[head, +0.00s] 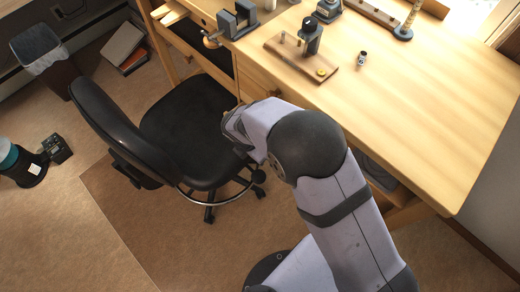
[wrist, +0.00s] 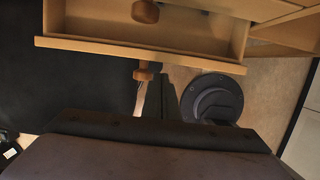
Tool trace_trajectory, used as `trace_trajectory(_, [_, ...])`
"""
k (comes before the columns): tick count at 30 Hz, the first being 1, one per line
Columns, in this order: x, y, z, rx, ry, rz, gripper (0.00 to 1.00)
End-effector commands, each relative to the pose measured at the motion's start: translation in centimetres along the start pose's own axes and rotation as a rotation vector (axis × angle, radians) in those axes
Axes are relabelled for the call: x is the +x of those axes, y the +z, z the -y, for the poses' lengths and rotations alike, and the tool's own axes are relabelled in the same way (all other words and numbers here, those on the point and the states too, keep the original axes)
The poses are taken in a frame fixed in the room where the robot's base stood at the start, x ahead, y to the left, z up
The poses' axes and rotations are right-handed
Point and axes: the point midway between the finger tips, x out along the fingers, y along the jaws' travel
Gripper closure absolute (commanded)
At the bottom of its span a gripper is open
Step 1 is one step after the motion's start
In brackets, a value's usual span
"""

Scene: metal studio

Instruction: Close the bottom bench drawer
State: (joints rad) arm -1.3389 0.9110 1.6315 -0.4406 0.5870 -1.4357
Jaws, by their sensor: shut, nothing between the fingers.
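In the wrist view the bottom bench drawer (wrist: 90,46) stands pulled out, its empty-looking inside showing behind the wooden front. Its round wooden knob (wrist: 147,70) sticks out from the front. My gripper (wrist: 158,92) is shut and empty, its dark fingers just in front of the drawer front and close to the knob. I cannot tell if they touch. In the head view my gripper (head: 234,124) is partly hidden by my wrist, beside the chair seat. My arm hides most of the bottom drawer there.
A black office chair (head: 195,125) stands close to the left of my gripper. The wooden bench top (head: 430,110) is above, holding a vise (head: 236,20) and a wooden board with tools (head: 300,62). An upper drawer knob (wrist: 145,11) overhangs the open drawer.

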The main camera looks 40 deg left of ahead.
Motion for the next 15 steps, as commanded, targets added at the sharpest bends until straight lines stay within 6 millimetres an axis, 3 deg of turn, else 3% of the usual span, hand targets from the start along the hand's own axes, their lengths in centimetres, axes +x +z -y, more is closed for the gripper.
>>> trace_trajectory(5, [-0.9, -2.9, 0.0, -0.005, 0.000, 0.000, 1.00])
trace_trajectory(15, [-7.3, -2.5, -0.1, 0.000, 0.005, 0.001, 1.00])
